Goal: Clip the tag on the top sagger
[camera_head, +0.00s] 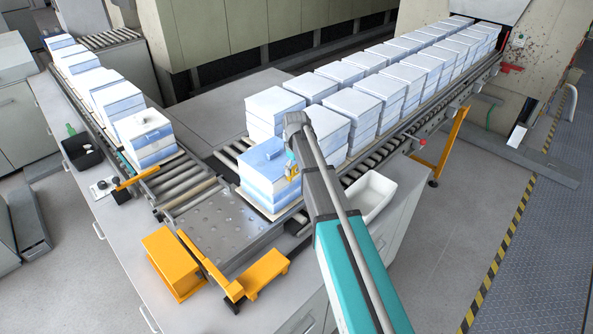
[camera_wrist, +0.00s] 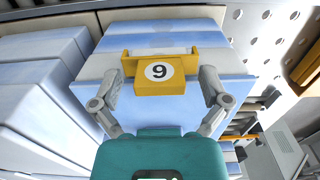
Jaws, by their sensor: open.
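A yellow tag (camera_wrist: 159,73) with a black 9 on a white disc is at the near upper edge of the top sagger (camera_wrist: 162,40) in the wrist view. It appears to sit on that edge. My gripper (camera_wrist: 161,78) is open, with one finger on each side of the tag and a gap to both. In the head view the tag (camera_head: 291,170) shows at the right side of the blue-and-white top sagger (camera_head: 265,157), partly behind my arm. Most of my gripper is hidden there. The sagger stack stands on a pale base plate on the conveyor.
Rows of stacked saggers (camera_head: 401,72) run back toward the furnace. Another line of stacks (camera_head: 143,128) stands on the left conveyor. A white bin (camera_head: 372,196) is right of my arm. Yellow blocks (camera_head: 171,262) and a black tray (camera_head: 84,152) sit nearby. The perforated transfer plate (camera_head: 210,225) is clear.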

